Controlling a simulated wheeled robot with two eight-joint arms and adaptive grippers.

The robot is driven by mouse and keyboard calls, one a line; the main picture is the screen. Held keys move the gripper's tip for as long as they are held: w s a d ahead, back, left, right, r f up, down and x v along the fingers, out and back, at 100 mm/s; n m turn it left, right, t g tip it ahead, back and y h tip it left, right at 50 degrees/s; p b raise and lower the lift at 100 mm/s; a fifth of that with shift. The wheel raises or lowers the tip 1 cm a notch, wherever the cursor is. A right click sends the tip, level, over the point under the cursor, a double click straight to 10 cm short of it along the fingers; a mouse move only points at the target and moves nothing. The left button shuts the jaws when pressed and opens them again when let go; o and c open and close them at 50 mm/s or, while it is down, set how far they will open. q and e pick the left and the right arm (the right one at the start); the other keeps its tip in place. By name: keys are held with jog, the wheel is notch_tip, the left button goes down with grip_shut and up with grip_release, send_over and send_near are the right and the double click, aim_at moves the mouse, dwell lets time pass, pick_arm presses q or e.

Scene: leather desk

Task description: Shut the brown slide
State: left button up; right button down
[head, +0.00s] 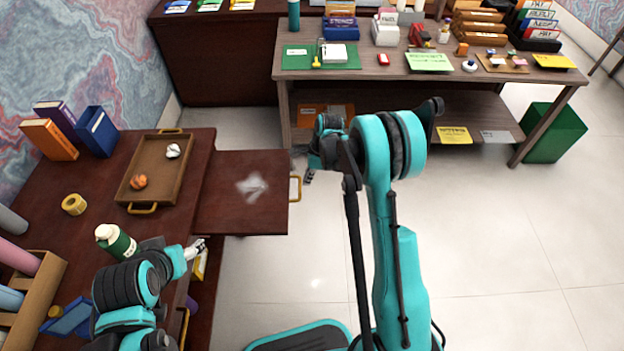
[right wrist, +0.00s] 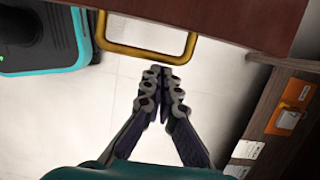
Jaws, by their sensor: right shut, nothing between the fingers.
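The brown slide (head: 225,215) sticks out to the right from the dark red-brown desk, with a pale blurred patch on its top. Its yellow handle (head: 295,188) is on the outer edge. In the right wrist view the slide's edge (right wrist: 235,18) is at the top, with the handle (right wrist: 128,51) below it. My right gripper (right wrist: 161,74) is shut and empty, its tips just in front of the handle; contact is unclear. In the head view the right gripper (head: 308,176) is partly hidden by its arm. My left gripper (head: 199,246) is by the desk's edge, its jaw state unclear.
A brown tray (head: 128,183) with two crumpled balls, a green bottle (head: 119,243) and a yellow tape roll (head: 74,204) are on the desk. A grey-brown table (head: 390,73) stands behind with a lower shelf. Floor right of the slide is open.

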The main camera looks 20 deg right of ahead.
aim_at(212, 182)
jog(key=w+a, duration=0.3)
jog(key=a, duration=0.7)
jog(key=w+a, duration=0.2)
jog(key=a, duration=0.8)
jog(key=w+a, duration=0.3)
jog(key=a, duration=0.7)
jog(key=shift+w+a, duration=0.1)
jog(key=shift+w, duration=0.2)
jog(key=shift+w+a+r, duration=0.1)
jog(key=shift+w+a, duration=0.05)
jog(key=shift+a, duration=0.3)
